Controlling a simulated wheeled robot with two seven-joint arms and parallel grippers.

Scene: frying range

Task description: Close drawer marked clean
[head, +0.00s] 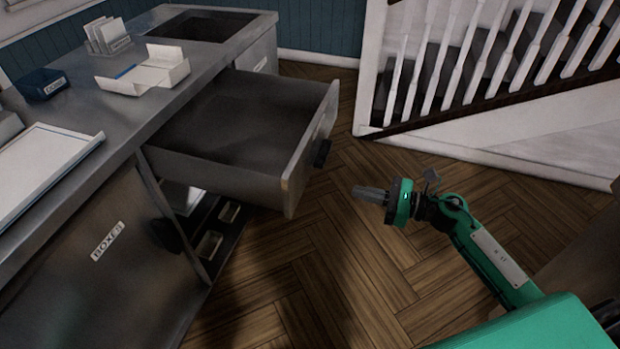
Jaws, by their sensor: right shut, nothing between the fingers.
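A grey metal drawer (236,174) stands pulled far out of the counter, and its inside looks empty. A dark handle (321,153) sits on its front panel, which faces right. I cannot read a "clean" mark on it, as the outer face of the front is seen at a steep angle. My right gripper (357,191) is shut and empty. It is to the right of the drawer front, apart from the handle, with its fingers pointing left toward it. My left gripper is not in view.
The metal counter (120,120) holds a blue box (42,84), an open white carton (150,72), a card holder (108,38) and a white tray (45,165). A cabinet door marked "BOXES" (108,240) is below. A staircase railing (480,75) stands at right. The wooden floor between is clear.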

